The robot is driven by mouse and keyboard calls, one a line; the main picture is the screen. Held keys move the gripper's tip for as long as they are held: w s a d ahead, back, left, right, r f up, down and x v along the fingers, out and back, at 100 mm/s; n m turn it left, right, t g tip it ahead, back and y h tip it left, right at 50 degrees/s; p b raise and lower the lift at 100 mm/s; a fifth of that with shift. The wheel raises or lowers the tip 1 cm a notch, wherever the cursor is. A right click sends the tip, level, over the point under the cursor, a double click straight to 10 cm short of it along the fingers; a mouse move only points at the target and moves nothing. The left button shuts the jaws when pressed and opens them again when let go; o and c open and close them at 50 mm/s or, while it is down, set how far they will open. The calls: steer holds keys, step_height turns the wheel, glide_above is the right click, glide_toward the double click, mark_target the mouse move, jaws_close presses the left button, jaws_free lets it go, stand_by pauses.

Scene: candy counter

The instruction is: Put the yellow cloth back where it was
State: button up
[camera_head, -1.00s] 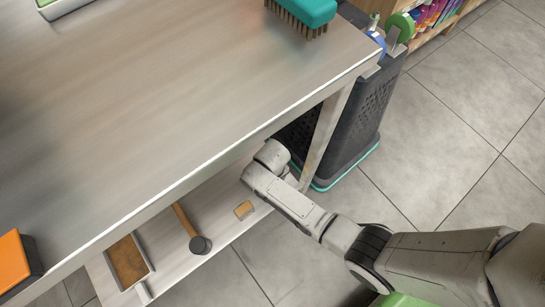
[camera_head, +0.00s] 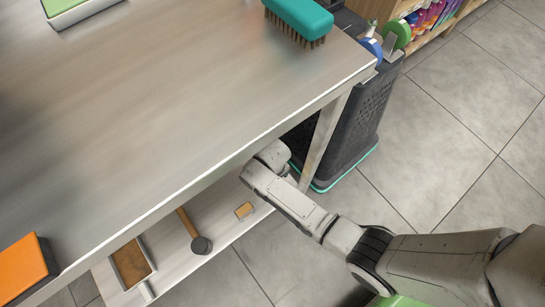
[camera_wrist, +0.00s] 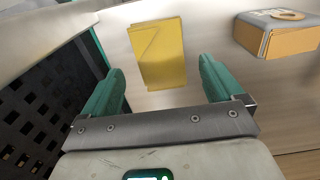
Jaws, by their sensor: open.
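The yellow cloth (camera_wrist: 158,48), folded into a flat rectangle, lies on the pale surface in the wrist view. My gripper (camera_wrist: 161,68) is open, with its two green fingers apart on either side of the cloth in the picture. I see no finger touching the cloth, and the gap in depth is hard to judge. In the head view my gripper and the cloth are hidden under the tabletop (camera_head: 150,110); only my arm shows, reaching in by the table's near leg.
On the lower shelf (camera_head: 178,262) are a small tan block (camera_head: 244,210), a dark-headed mallet (camera_head: 200,244) and a tray (camera_head: 131,264). A black perforated bin (camera_head: 355,130) stands by the table leg. A teal brush (camera_head: 298,20) and orange block (camera_head: 22,267) are on top.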

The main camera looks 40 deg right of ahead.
step_height(320, 180, up, 9)
steer(key=p, duration=0.3)
steer(key=shift+p, duration=0.4)
steer(key=shift+f, duration=0.1)
